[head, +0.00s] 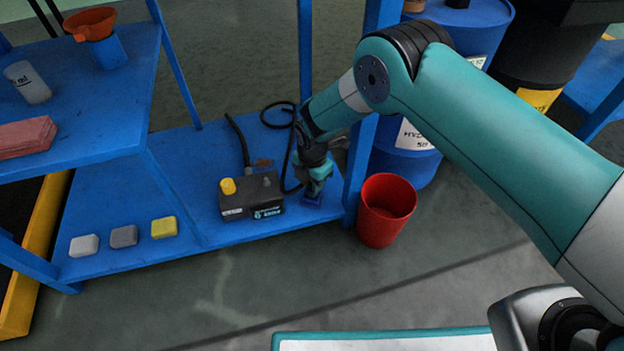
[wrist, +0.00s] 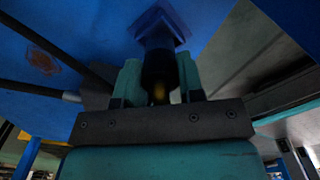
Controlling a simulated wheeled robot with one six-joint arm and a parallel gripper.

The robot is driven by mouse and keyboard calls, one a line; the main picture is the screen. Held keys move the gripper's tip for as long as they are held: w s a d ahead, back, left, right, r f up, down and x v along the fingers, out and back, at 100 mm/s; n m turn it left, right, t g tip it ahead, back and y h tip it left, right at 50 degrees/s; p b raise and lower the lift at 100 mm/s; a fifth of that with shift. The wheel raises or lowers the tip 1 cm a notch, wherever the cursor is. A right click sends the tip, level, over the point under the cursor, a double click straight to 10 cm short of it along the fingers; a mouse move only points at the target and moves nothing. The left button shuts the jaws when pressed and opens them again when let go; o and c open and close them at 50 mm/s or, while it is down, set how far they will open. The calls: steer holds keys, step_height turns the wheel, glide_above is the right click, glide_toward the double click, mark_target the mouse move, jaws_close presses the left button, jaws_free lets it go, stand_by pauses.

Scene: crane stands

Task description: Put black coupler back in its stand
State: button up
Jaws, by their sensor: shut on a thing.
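My gripper (head: 318,182) is low over the right end of the blue lower shelf. In the wrist view my gripper (wrist: 159,82) is shut on the black coupler (wrist: 158,66), which sits between the teal fingers. The coupler's far end lines up with a dark blue square stand (wrist: 160,22) and overlaps it in the picture. I cannot tell whether it is seated in it. In the head view the stand (head: 312,201) shows just below my fingertips on the shelf, and the coupler is mostly hidden by my gripper.
A dark box with a yellow knob (head: 250,197) stands close left of my gripper, with a black hose (head: 240,140) behind. A blue shelf post (head: 358,165) and red bucket (head: 385,210) are close on the right. Several sponge-like blocks (head: 124,236) lie on the left shelf.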

steer(key=shift+f+b, duration=0.8)
steer(key=shift+f, duration=0.5)
steer(key=o, duration=1.1)
steer(key=shift+r, duration=0.1)
steer(key=shift+c, duration=0.2)
step_height(320, 180, up, 5)
steer(key=p, duration=0.4)
